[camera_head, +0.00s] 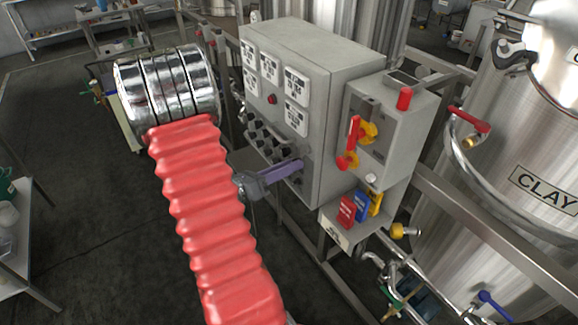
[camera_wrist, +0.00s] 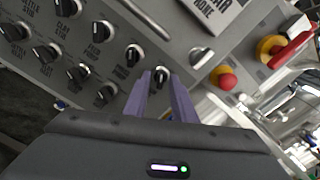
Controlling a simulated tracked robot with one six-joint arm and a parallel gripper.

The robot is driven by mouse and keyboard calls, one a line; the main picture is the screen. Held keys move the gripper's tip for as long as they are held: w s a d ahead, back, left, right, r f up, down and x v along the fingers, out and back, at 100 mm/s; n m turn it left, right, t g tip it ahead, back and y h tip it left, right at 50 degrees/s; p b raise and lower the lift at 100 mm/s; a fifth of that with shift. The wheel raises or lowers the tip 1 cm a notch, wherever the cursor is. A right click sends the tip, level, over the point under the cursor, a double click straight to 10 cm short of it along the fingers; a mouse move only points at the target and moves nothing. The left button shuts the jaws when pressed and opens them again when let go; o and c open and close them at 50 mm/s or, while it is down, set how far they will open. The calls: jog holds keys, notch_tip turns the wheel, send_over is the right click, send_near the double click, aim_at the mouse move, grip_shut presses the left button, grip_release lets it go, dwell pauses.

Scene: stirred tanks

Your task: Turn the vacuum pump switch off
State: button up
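A grey control panel (camera_head: 318,145) carries rows of black rotary switches (camera_head: 268,140) on its sloped lower face. In the wrist view, a black rotary switch (camera_wrist: 160,78) at the right end of a row lies between the tips of my purple fingers. My gripper (camera_wrist: 162,88) is open, with a visible gap between the fingers; I cannot tell whether either finger touches the switch. In the head view, my gripper (camera_head: 296,166) reaches the panel's lower right part, and its fingers hide some switches. The small labels are mostly too blurred to tell which switch is the vacuum pump's.
Another black switch (camera_wrist: 134,55) sits close to the left finger. A red button (camera_wrist: 225,79) and a red-and-yellow switch (camera_head: 352,145) are to the right. Colored padlocks (camera_head: 361,206) hang below the side box. A steel tank (camera_head: 530,150) stands at the right.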

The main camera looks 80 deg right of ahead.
jog(key=shift+o, duration=0.3)
jog(key=v, duration=1.3)
jog(key=shift+w+a, duration=0.3)
dwell(0.6)
